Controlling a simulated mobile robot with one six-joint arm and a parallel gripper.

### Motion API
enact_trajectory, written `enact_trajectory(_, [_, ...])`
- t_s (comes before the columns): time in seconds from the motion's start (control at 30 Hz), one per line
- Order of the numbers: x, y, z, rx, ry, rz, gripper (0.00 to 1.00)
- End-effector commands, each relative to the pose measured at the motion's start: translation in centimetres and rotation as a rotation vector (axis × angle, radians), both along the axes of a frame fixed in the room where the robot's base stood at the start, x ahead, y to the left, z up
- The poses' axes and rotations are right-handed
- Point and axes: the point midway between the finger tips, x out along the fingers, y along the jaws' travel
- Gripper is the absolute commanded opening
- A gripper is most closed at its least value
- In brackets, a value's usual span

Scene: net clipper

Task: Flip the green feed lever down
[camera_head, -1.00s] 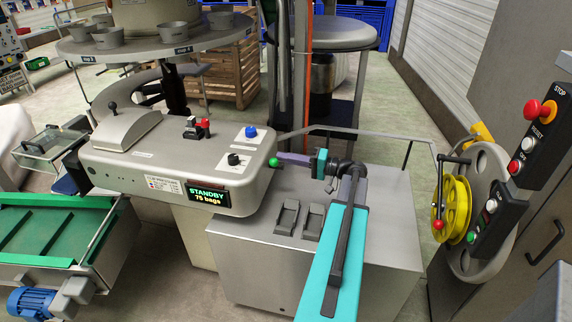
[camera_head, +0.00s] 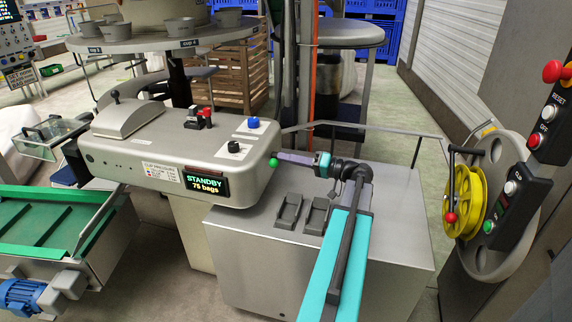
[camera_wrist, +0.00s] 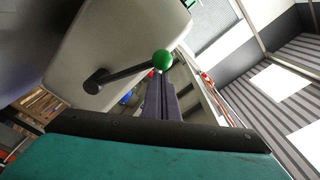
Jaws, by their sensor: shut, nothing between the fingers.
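The feed lever shows in the wrist view as a dark rod (camera_wrist: 125,74) with a green ball knob (camera_wrist: 163,60) on its end, at the end of the grey machine housing. In the head view the green knob (camera_head: 274,162) sits at the right end of the housing, beside the standby display. My gripper (camera_head: 282,158) is shut and empty, its purple fingers pointing left at the knob. In the wrist view my gripper (camera_wrist: 160,78) has its fingertips right by the knob, which appears just beyond them. I cannot tell whether they touch.
The grey housing (camera_head: 150,140) carries a blue button (camera_head: 253,122), a black knob and a red switch on top. A grey cabinet (camera_head: 260,262) with two pedals lies below my arm. A yellow reel (camera_head: 463,203) and a control panel stand at the right.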

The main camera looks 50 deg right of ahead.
Motion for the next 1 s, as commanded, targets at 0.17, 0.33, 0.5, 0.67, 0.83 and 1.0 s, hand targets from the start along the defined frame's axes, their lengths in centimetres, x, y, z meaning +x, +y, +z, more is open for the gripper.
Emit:
enact_trajectory(0.17, [-0.2, 0.4, -1.2, -0.06, -0.024, -0.001, 0.0])
enact_trajectory(0.33, [-0.3, 0.7, -1.9, -0.117, -0.046, -0.002, 0.0])
enact_trajectory(0.5, [-0.5, 1.0, -2.6, -0.176, -0.07, -0.001, 0.0])
enact_trajectory(0.67, [-0.6, 1.3, -3.3, -0.233, -0.091, -0.001, 0.0])
enact_trajectory(0.83, [-0.7, 1.5, -4.0, -0.292, -0.115, -0.001, 0.0])
enact_trajectory(1.0, [-0.8, 1.7, -4.6, -0.307, -0.121, -0.001, 0.0])
